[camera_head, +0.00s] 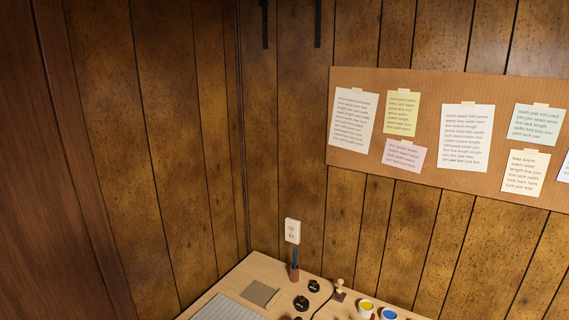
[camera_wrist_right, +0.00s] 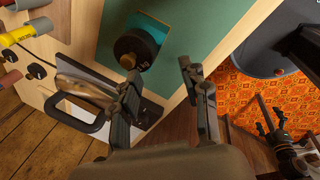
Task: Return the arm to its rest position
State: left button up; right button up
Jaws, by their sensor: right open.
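My right gripper (camera_wrist_right: 160,80) shows in the right wrist view. Its two dark fingers are spread apart, with nothing between them. Both fingers appear in front of the edge of a light wooden worktop with a green mat (camera_wrist_right: 185,40). A dark round object on a teal base (camera_wrist_right: 140,48) lies beyond the left fingertip. A black-handled item (camera_wrist_right: 85,88) is beside the left finger; whether they touch cannot be told.
A cork board (camera_head: 460,90) hangs on the panelled wall. The wrist view shows an orange patterned rug (camera_wrist_right: 250,92) and an unclear dark mechanical part (camera_wrist_right: 285,145).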

jog(key=s+a+r+m+y, duration=0.1)
jog(key=s+a+r+m, duration=0.3)
jog(key=s+a+m, duration=0.45)
jog(key=s+d+r+m+t+h, duration=0.1)
jog(key=s+d+r+m, duration=0.2)
jog(key=s+d+m, duration=0.3)
jog(key=s+d+r+m+h, duration=0.1)
jog(key=s+d+r+m, duration=0.3)
jog(key=s, duration=0.3)
notch_tip(320, 180, down, 36)
jog(key=s+g+b, duration=0.1)
jog(key=s+b, duration=0.1)
jog(key=b, duration=0.6)
pick_arm(q)
notch_tip(320, 180, down, 13)
jog(key=b, duration=0.5)
jog(key=shift+s+a+f, duration=0.15)
jog(key=shift+s+a, duration=0.25)
pick_arm(e)
jog(key=s+d+f, duration=0.1)
jog(key=s+f, duration=0.7)
jog(key=f, duration=0.2)
jog(key=s+d+f+g, duration=0.1)
jog(key=s+d+f, duration=0.1)
jog(key=s+f, duration=0.6)
notch_tip(320, 180, down, 3)
jog(key=shift+s+d+r+g, duration=0.1)
jog(key=shift+s+d+g, duration=0.15)
jog(key=shift+d+g, duration=0.05)
